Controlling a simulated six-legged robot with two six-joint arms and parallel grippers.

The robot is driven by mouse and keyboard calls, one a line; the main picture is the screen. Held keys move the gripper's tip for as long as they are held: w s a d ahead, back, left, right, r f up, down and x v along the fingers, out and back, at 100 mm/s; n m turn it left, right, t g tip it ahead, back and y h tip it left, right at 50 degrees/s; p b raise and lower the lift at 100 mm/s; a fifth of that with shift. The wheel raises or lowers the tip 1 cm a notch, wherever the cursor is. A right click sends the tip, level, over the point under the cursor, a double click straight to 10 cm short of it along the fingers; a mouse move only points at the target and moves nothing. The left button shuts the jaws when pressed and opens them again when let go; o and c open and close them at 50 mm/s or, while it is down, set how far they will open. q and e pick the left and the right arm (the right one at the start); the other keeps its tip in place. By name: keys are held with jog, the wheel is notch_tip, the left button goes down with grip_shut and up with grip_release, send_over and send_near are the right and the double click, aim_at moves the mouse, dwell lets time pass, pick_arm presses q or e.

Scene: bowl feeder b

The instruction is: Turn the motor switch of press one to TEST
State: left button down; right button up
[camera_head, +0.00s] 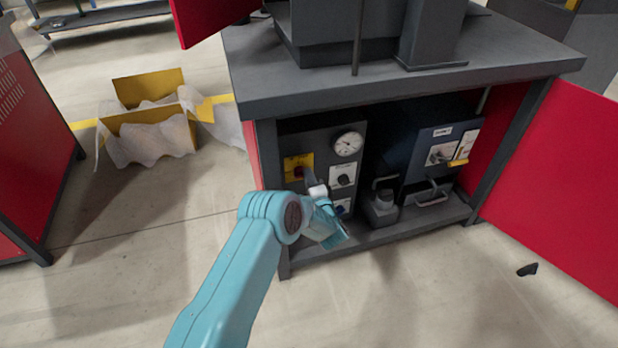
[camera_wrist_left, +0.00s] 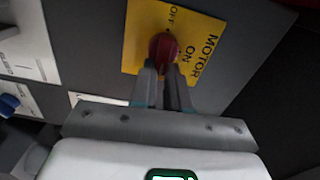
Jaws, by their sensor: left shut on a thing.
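The motor switch is a red knob (camera_wrist_left: 163,46) on a yellow plate (camera_wrist_left: 205,32) marked MOTOR, OFF and ON in the left wrist view. In the head view the red knob (camera_head: 298,172) and yellow plate (camera_head: 292,162) sit at the upper left of a dark panel under the press table. My left gripper (camera_wrist_left: 166,70) is shut on the red knob, one finger each side. In the head view my left gripper (camera_head: 309,180) reaches the panel from the front. Where the knob points is hard to tell, and no TEST mark is readable. My right gripper is not in view.
The panel also has a round gauge (camera_head: 348,143) and a white plate with a black knob (camera_head: 343,180). A blue box (camera_head: 420,150) with a yellow handle (camera_head: 458,163) stands to the right. The dark table top (camera_head: 400,83) overhangs. A red door (camera_head: 560,180) is at right.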

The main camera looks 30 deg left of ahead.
pick_arm(q)
jog(key=shift+s+f+m, duration=0.1)
jog(key=shift+f+m, duration=0.15)
jog(key=shift+m, duration=0.15)
jog(key=c, duration=1.1)
grip_release()
jog(key=shift+r, duration=0.1)
jog(key=p+v, duration=0.5)
jog(key=v, duration=1.1)
jog(key=shift+d, duration=0.2)
jog(key=shift+a, duration=0.1)
